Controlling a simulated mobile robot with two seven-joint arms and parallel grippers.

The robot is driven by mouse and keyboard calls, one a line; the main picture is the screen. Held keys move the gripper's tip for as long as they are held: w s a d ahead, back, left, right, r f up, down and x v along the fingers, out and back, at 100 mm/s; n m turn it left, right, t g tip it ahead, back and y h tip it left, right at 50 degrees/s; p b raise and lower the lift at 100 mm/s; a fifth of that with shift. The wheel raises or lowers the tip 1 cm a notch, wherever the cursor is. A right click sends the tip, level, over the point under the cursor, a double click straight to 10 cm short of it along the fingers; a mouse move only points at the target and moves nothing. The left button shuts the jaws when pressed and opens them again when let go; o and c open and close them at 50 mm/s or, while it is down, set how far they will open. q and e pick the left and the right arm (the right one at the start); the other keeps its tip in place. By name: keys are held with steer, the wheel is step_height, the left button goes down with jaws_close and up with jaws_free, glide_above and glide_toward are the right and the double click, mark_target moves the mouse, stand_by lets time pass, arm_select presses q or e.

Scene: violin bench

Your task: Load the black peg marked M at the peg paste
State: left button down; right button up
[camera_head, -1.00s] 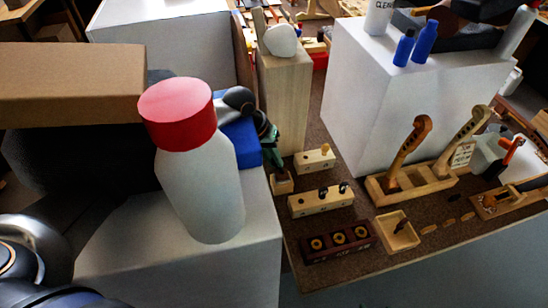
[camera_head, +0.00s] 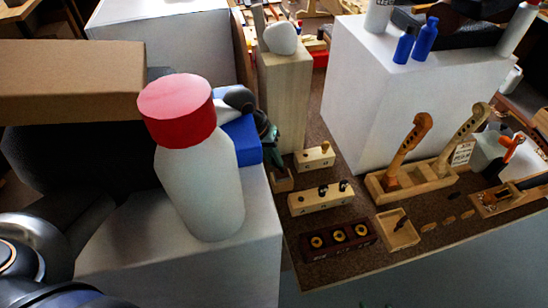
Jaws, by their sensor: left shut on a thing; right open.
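My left gripper (camera_head: 272,138) reaches in from behind the white bottle and points down just above a small brown wooden block (camera_head: 282,179). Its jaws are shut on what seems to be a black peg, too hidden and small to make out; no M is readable. A pale wooden peg block (camera_head: 320,201) stands to the right with two black pegs upright in it. A smaller pale block (camera_head: 315,160) with a brass-coloured knob stands behind it. I cannot tell which block is the peg paste. A sliver of my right gripper (camera_head: 375,305) seems to show at the bottom edge, open.
A white bottle with a red cap (camera_head: 198,185) stands on a white box (camera_head: 248,260) in front. A dark rack (camera_head: 340,254) with yellow rings and an open wooden tray (camera_head: 386,222) lie near the bench edge. A tall wooden post (camera_head: 285,90) and large white box (camera_head: 375,110) flank the back.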

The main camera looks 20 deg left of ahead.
arm_select(q)
step_height(320, 180, up, 3)
steer(key=p, duration=0.3)
steer(key=shift+p, duration=0.35)
step_height(320, 180, up, 2)
steer(key=shift+p, duration=0.55)
steer(key=shift+r, duration=1)
steer(key=s+a+r, duration=0.1)
steer(key=s+r, duration=0.4)
steer(key=s, duration=0.2)
steer(key=s+a+r+m, duration=0.1)
steer(key=s+r, duration=0.4)
steer(key=s, duration=0.3)
steer(key=shift+s+r, duration=0.15)
